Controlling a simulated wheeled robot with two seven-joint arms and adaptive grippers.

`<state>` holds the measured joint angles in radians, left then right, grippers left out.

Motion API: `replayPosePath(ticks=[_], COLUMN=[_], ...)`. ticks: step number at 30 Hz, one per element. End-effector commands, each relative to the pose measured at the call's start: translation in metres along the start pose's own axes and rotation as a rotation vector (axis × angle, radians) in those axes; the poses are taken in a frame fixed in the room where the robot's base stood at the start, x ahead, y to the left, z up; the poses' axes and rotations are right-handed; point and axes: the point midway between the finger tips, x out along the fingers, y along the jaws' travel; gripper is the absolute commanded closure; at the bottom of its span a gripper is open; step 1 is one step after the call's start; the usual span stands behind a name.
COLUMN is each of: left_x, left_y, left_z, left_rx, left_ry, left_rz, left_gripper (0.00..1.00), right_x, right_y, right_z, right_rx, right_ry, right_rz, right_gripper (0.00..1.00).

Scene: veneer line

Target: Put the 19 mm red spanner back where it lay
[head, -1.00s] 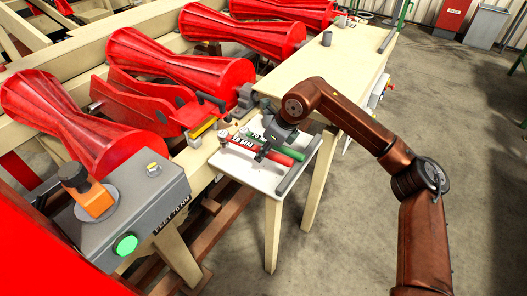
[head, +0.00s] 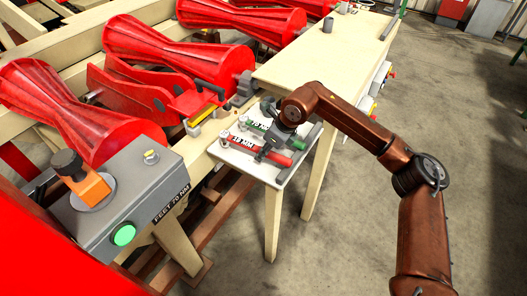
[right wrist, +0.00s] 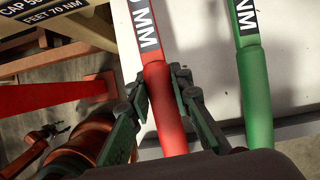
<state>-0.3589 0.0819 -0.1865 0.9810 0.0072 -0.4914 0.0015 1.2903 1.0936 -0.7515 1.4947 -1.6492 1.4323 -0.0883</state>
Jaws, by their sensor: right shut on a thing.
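The red spanner (head: 279,160), labelled "19 MM", is over the near-left part of a small white-topped stand (head: 256,170). My right gripper (head: 267,150) is shut on its red handle; in the right wrist view the fingers (right wrist: 160,85) press on both sides of the handle (right wrist: 166,118). I cannot tell whether the spanner touches the stand top.
A grey control box (head: 125,200) with a green button and an orange-based knob stands at the left. Red rollers (head: 175,60) line the wooden frame behind. A pale bench (head: 310,62) adjoins the stand's far side. Concrete floor is open at the right.

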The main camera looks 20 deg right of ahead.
Motion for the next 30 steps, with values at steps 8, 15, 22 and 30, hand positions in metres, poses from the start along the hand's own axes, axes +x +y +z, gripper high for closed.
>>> replayPosePath(ticks=[8,15,22,30], left_x=[-0.004,-0.012,-0.013,-0.013], left_y=[-0.001,-0.002,-0.002,-0.002], left_z=[-0.002,-0.006,-0.007,-0.007], left_rx=[0.001,0.001,0.001,0.001], left_ry=[0.004,0.012,0.013,0.013], left_rz=[-0.001,-0.002,-0.002,-0.002], left_gripper=[0.6,0.6,0.6,0.6], right_x=[-0.002,-0.003,-0.001,-0.001], right_y=[0.002,0.009,0.01,0.01], right_z=[0.001,0.001,0.001,0.001], right_rx=[0.008,0.041,0.054,0.054], right_ry=[-0.002,-0.003,-0.003,-0.003], right_rz=[-0.005,-0.019,-0.024,-0.024], right_gripper=[1.0,1.0,1.0,1.0])
